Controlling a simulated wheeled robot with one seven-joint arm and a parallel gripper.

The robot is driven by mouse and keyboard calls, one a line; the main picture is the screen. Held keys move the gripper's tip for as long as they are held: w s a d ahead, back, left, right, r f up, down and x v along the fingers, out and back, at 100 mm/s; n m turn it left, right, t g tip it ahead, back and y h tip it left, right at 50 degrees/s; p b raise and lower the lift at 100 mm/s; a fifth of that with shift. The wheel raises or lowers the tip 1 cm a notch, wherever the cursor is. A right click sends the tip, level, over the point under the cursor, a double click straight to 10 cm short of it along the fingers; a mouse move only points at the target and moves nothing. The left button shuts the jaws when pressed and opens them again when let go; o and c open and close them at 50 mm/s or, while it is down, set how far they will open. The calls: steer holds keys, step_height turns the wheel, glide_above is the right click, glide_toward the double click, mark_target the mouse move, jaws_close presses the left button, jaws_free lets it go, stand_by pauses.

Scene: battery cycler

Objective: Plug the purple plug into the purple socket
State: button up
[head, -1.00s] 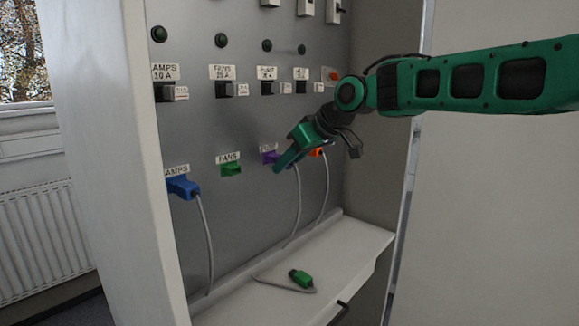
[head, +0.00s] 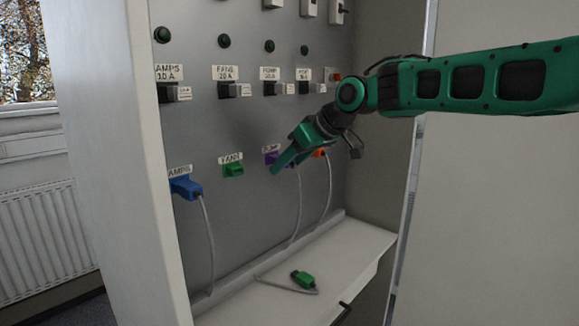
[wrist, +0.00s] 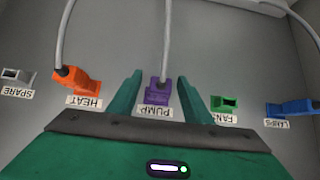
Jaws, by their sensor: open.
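The purple plug (wrist: 160,84) sits at the purple socket (wrist: 157,97) above the PUMP label in the wrist view, with its grey cable running off from it. It looks seated in the socket. My gripper (wrist: 160,74) is open, with one green finger on each side of the plug and a visible gap on both sides. In the head view my gripper (head: 284,166) is at the panel and partly hides the purple socket (head: 271,158); the plug is mostly hidden there.
The green FANS socket (head: 234,170) is empty; a loose green plug (head: 302,278) lies on the shelf (head: 350,250). An orange plug (wrist: 78,79) is at HEAT, close beside my finger. The SPARE socket (wrist: 17,75) is empty.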

steer(key=v, duration=1)
steer(key=s+d+f+m+h, duration=0.25)
steer(key=s+d+f, duration=0.2)
steer(key=d, duration=0.55)
steer(key=s+d+f+m+g+h, duration=0.1)
steer(key=s+d+f+m+h, duration=0.2)
steer(key=d+f, duration=0.5)
steer(key=s+d+f+m+h, duration=0.1)
steer(key=s+d+f+m, duration=0.25)
steer(key=d, duration=0.75)
steer(key=s+d+f+m+g, duration=0.1)
steer(key=s+d+f, duration=0.3)
steer(key=s, duration=0.5)
steer(key=s+d+f+m+g, duration=0.2)
steer(key=s+d+f+m, duration=0.2)
steer(key=s, duration=0.5)
steer(key=s+d+f+m+g, duration=0.2)
steer(key=s+d+f, duration=0.2)
steer(key=s, duration=0.5)
steer(key=shift+d+f+m+h, duration=0.15)
steer(key=shift+f+m+h, duration=0.25)
steer(key=shift+f, duration=0.3)
steer(key=shift+w, duration=0.1)
steer(key=shift+w+f, duration=0.25)
steer(key=shift+w, duration=0.35)
